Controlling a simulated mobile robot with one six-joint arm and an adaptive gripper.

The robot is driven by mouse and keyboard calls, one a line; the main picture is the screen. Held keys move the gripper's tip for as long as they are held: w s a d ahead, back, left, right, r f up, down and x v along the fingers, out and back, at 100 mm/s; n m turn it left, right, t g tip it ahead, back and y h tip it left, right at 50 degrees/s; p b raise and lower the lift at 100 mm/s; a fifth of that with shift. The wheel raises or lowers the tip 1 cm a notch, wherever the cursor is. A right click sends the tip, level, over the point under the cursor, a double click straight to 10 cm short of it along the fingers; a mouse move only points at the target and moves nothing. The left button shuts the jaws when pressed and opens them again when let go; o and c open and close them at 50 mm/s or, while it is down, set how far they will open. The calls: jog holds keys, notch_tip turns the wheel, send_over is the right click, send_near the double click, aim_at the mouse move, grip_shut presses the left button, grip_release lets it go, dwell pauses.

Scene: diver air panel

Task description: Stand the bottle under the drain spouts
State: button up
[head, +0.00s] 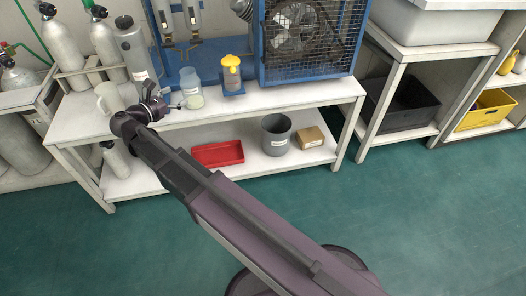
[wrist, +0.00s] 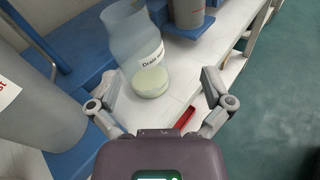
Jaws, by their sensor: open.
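The bottle (head: 191,88) is translucent blue-grey, holds some pale liquid and stands upright on the white bench top. In the wrist view the bottle (wrist: 135,45) carries a label beginning "Drain". Two clear-bodied units with dark lower ends, which look like the drain spouts (head: 168,42), hang on the blue panel behind and above it. My gripper (head: 178,104) is low over the bench, just left of the bottle. In the wrist view my gripper (wrist: 160,82) has its fingers spread, with the bottle ahead, left of centre, and nothing held.
A grey canister (head: 133,50) stands left of the bottle, and a white jug (head: 108,97) stands further left. A yellow-topped cup (head: 231,72) and a caged fan (head: 305,35) are to the right. A red tray (head: 218,153) and grey bin (head: 276,134) are on the lower shelf.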

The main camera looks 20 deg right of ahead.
jog(key=s+d+f+m+g+y, duration=0.25)
jog(key=d+f+m+g, duration=0.35)
jog(key=d, duration=0.6)
jog(key=s+d+f+m+g+y, duration=0.4)
jog(key=s+d+f+m+y, duration=0.6)
jog(key=m, duration=0.8)
jog(key=s+d, duration=0.3)
jog(key=s, duration=0.2)
jog(key=shift+s+f+g, duration=0.15)
jog(key=shift+f+g, duration=0.1)
jog(key=shift+g, duration=0.05)
